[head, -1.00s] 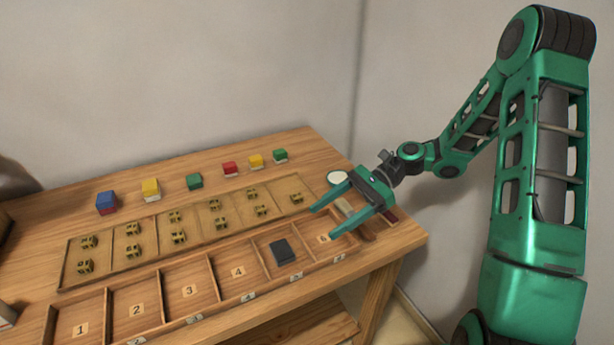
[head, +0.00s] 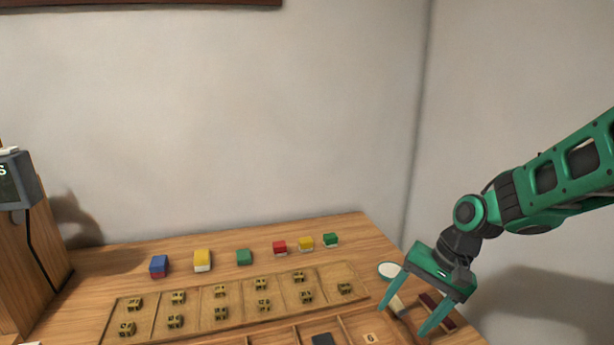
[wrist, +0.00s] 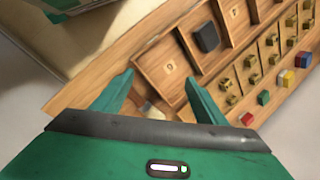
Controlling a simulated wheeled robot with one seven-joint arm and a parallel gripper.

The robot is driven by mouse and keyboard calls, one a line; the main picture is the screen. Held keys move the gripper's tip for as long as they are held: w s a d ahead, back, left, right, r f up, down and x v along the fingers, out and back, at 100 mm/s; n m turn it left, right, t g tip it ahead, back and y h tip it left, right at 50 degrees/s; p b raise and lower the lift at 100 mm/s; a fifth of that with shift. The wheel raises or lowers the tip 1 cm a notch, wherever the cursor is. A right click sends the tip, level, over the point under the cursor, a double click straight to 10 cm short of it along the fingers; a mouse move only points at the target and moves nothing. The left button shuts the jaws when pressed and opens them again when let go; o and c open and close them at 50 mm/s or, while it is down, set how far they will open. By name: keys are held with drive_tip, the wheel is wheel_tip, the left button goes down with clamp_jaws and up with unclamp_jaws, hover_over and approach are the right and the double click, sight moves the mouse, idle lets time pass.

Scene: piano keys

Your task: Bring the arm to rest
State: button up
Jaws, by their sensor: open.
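My gripper (head: 413,310) is at the right end of the wooden table, above its right edge area, with its two green fingers spread apart and nothing between them. In the wrist view the open fingers (wrist: 160,100) point toward the table, with a brush-like tool beyond them. My arm reaches in from the right side of the head view. A dark block (head: 323,340) lies in a tray compartment left of my gripper; it also shows in the wrist view (wrist: 206,38).
A row of coloured blocks (head: 244,257) stands along the table's back. A long tray (head: 145,323) holds several small brass-coloured pieces. A white round dish (head: 389,269) sits just behind my gripper. A grey device (head: 18,182) stands at far left.

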drive_tip(key=s+d+r+n+t+h, duration=0.45)
drive_tip(key=d+r, duration=0.35)
drive_tip(key=d, duration=0.2)
drive_tip(key=s+d+f+m+g, duration=0.1)
drive_tip(key=s+d+m+g, duration=0.1)
drive_tip(key=s+d, duration=0.3)
drive_tip(key=s+d+f+m+g, duration=0.1)
drive_tip(key=s+d+m+g, duration=0.2)
drive_tip(key=s, duration=0.8)
drive_tip(key=shift+s+d, duration=0.35)
drive_tip(key=shift+d, duration=0.5)
drive_tip(key=shift+y, duration=0.25)
drive_tip(key=shift+w+f, duration=0.3)
drive_tip(key=shift+w, duration=0.35)
